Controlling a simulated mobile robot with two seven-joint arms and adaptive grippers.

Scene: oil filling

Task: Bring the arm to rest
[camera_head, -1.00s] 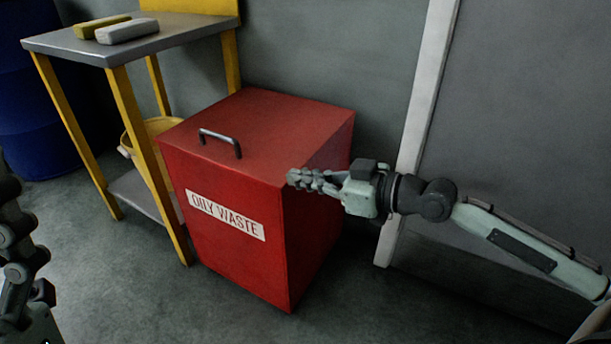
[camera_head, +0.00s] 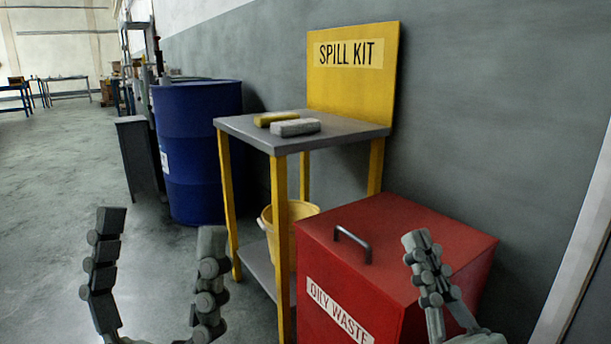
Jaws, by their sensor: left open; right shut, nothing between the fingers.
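My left gripper (camera_head: 155,262) is at the bottom left with its two fingers spread wide apart. It is open and empty, in front of bare floor. My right gripper (camera_head: 418,243) is at the lower right, pointing up, with its fingers together. It is shut with nothing in it and shows in front of the red oily waste bin (camera_head: 445,230). It hides part of the bin's top and front; I cannot tell how far it is from the bin. The bin's lid is down.
A spill kit stand (camera_head: 347,134) holds a yellow block (camera_head: 275,118) and a grey block (camera_head: 296,128). A yellow bucket (camera_head: 290,214) sits on its lower shelf. A blue drum (camera_head: 200,150) stands left of it. The floor (camera_head: 60,185) at the left is open.

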